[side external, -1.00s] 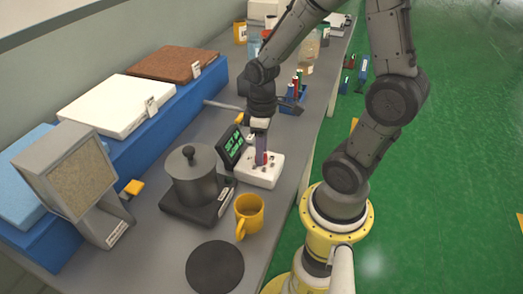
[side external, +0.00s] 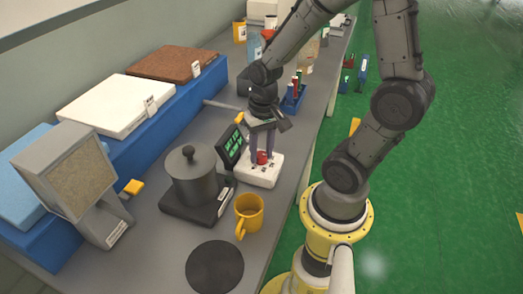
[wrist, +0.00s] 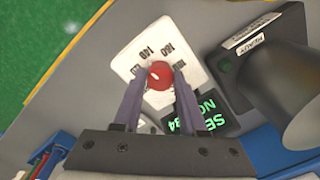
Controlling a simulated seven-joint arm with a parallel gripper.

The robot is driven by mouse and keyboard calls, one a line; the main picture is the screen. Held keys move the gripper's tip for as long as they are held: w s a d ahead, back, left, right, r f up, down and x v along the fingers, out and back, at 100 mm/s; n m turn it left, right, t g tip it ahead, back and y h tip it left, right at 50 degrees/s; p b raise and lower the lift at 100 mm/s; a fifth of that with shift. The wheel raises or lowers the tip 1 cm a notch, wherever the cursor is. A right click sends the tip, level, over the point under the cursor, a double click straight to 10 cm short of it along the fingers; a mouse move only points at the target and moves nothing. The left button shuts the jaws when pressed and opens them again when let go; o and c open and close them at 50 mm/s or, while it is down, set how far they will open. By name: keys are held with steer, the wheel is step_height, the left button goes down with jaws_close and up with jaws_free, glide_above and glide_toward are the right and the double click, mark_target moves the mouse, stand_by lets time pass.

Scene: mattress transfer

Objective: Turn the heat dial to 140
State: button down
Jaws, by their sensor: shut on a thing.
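The heat dial is a round red knob (wrist: 159,75) on a white control box (side external: 256,179). Numbers ring the knob in the wrist view; 140 and 160 are readable upside down. Where the knob points is not clear. My gripper (side external: 263,160) reaches down from above with one finger on each side of the knob, shut on it; this also shows in the wrist view (wrist: 159,82). A dark display (side external: 232,146) with green text stands at the box's left. In the wrist view its text is partly hidden and not fully readable.
A grey pot (side external: 190,175) on a dark hotplate (side external: 203,210) stands left of the control box. A yellow mug (side external: 249,214) and a black round mat (side external: 214,267) are nearer. A blue rack (side external: 292,99) with small tools stands behind my gripper.

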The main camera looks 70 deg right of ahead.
mark_target(264, 154)
steer(key=shift+m, duration=0.9)
steer(key=shift+c, duration=2.3)
jaws_free()
step_height(264, 154, up, 14)
steer(key=shift+s+d, duration=0.2)
steer(key=shift+s, duration=0.05)
